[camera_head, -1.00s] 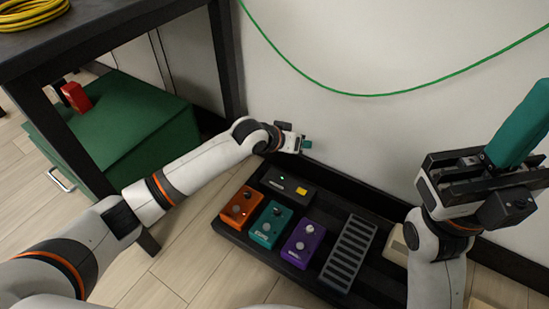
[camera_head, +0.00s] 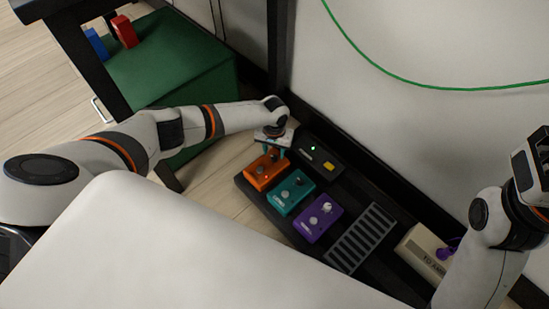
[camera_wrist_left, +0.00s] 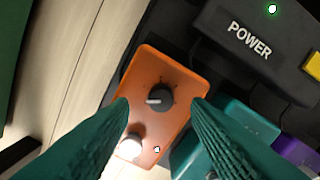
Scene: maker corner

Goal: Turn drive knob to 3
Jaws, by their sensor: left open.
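The orange pedal (camera_head: 262,175) sits at the left end of the black pedalboard (camera_head: 247,192). In the left wrist view, the orange pedal (camera_wrist_left: 176,72) carries a dark knob (camera_wrist_left: 160,98) with a light pointer line aimed left. A silver footswitch (camera_wrist_left: 130,147) is near its lower end. My left gripper (camera_head: 276,152) is over the orange pedal. In the wrist view, the teal fingers of my left gripper (camera_wrist_left: 160,108) are spread on both sides of the knob, apart from it, with nothing between them gripped.
A teal pedal (camera_head: 291,191) and a purple pedal (camera_head: 318,218) stand beside the orange one. A black power box (camera_head: 318,155) with a green light is behind. A wall and green cabinet (camera_head: 180,65) bound the space.

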